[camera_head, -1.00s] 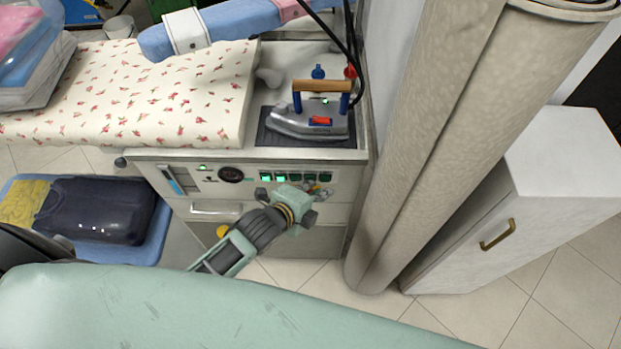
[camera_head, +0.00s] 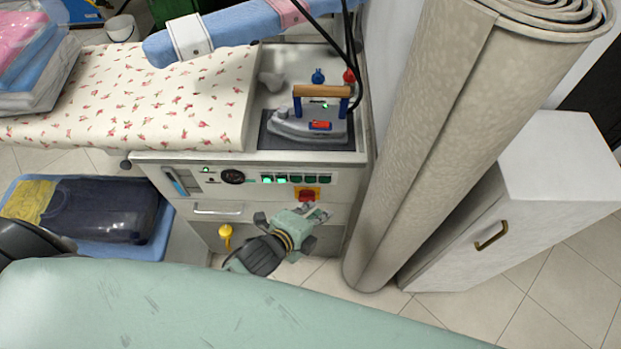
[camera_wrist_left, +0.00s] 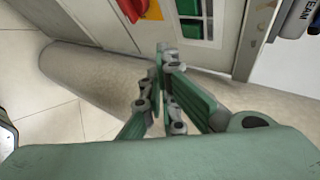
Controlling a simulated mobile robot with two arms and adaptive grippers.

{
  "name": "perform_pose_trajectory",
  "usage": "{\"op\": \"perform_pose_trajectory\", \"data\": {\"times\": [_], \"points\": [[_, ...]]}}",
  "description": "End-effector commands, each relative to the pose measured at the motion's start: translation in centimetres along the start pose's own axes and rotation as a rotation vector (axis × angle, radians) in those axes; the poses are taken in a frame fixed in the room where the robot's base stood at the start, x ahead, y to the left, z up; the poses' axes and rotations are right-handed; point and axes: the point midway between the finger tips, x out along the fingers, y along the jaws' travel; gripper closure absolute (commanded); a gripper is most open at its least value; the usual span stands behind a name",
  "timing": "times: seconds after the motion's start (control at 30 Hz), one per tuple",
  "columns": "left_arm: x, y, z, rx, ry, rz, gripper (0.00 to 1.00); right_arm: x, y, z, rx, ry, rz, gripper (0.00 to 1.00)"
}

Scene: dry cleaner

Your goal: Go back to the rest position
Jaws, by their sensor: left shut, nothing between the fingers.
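My left gripper (camera_head: 314,211) is in front of the ironing station's control panel, just below the red switch (camera_head: 307,195) on its yellow plate. In the left wrist view, the left gripper (camera_wrist_left: 164,52) is shut with its fingertips together and nothing between them. The red switch (camera_wrist_left: 130,8) shows there at the top edge, apart from the fingers. My right gripper is in neither view.
The ironing station (camera_head: 270,212) has a flowered board (camera_head: 150,95) and an iron (camera_head: 310,125) on its rest. A rolled carpet (camera_head: 430,150) stands close on the right, beside a white cabinet (camera_head: 555,165). A blue tub (camera_head: 155,235) with packed clothes sits at left.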

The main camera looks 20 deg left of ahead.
Motion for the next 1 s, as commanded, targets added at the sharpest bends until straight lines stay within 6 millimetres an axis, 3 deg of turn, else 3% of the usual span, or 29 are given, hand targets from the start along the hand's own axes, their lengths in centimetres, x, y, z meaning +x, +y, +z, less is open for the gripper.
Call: {"op": "perform_pose_trajectory", "data": {"times": [0.63,0.73,0.87,0.97,1.0], "points": [[-0.6,0.5,-0.4,0.000,0.000,-0.001,1.00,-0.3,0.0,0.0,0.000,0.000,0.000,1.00],[-0.4,1.3,-0.2,-0.019,-0.005,0.014,1.00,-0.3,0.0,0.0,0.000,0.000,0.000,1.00],[0.5,5.9,1.4,-0.140,-0.039,0.094,1.00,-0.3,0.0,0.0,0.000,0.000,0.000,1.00],[1.0,12.4,3.2,-0.320,-0.099,0.197,1.00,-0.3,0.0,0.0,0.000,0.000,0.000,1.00],[0.9,15.4,4.1,-0.403,-0.132,0.241,1.00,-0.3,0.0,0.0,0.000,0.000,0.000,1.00]]}}
